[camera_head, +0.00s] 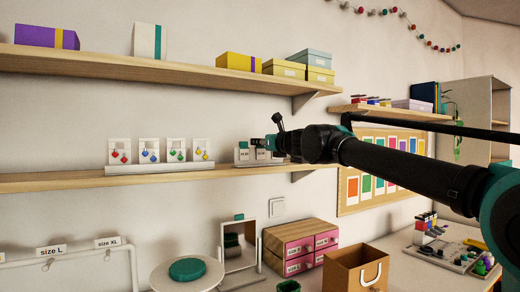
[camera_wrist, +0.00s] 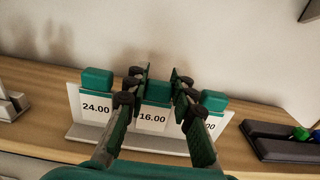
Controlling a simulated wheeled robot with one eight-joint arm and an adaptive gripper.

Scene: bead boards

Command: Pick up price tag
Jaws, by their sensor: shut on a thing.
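Three white price tags with green tops stand in a row in a pale holder (camera_wrist: 82,135) on the wooden shelf. In the wrist view the left tag (camera_wrist: 95,106) reads 24.00. The middle tag (camera_wrist: 152,118) reads 16.00. The right tag (camera_wrist: 214,122) is partly hidden by a finger, so only its last digits show. My gripper (camera_wrist: 159,88) is shut on the middle tag at its green top, with fingers on both sides. In the head view my gripper (camera_head: 275,143) reaches the tags at the shelf's right part and hides some of them.
An earring display (camera_head: 160,168) stands on the same shelf (camera_head: 70,181) to the left. A dark tray (camera_wrist: 285,148) with green and blue pieces lies right of the holder. An upper shelf (camera_head: 180,78) with boxes hangs above.

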